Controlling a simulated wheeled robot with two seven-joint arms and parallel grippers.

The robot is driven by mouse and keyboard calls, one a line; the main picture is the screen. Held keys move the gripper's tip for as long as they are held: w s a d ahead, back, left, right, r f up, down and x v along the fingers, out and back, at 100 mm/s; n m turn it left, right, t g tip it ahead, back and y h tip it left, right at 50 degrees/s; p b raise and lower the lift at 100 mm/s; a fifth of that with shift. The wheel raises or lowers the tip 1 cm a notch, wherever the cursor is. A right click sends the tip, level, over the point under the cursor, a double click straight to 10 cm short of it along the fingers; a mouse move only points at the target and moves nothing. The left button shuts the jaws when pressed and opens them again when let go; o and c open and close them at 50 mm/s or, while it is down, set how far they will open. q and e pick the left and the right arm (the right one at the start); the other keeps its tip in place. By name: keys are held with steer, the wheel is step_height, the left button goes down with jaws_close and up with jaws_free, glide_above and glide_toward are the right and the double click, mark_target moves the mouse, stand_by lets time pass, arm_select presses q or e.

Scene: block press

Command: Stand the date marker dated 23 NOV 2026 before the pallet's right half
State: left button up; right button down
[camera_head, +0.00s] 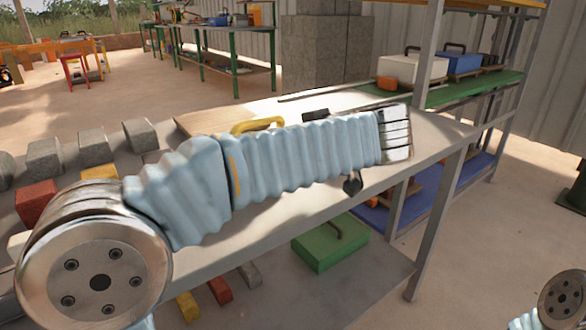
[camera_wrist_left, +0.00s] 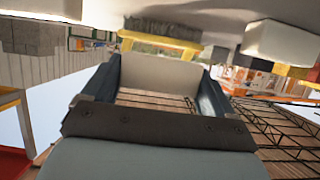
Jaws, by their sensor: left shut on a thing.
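In the left wrist view my left gripper (camera_wrist_left: 160,78) is shut on a pale, cream panel (camera_wrist_left: 158,73) that spans between its two dark blue fingers. No date can be read on it, so I cannot tell whether it is the 23 NOV 2026 marker. In the head view my left arm crosses the bench and hides most of what lies behind it; the held panel is not seen there. A pale wooden board (camera_head: 195,123), perhaps the pallet, shows behind the arm. My right gripper is out of view; only part of my right arm shows at bottom right.
Grey blocks (camera_head: 96,147) and a red block (camera_head: 35,200) stand at the bench's left. A yellow handle (camera_head: 258,124) shows just behind my arm. A green box (camera_head: 330,243) sits on the lower shelf. The bench's front right (camera_head: 300,218) is clear.

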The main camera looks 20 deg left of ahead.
arm_select(q)
step_height(320, 180, down, 5)
steer(key=shift+r+b, duration=0.1)
steer(key=shift+b, duration=0.45)
steer(key=shift+f+b, duration=0.35)
steer(key=shift+b, duration=0.05)
steer(key=o, duration=0.8)
steer(key=shift+r, duration=0.1)
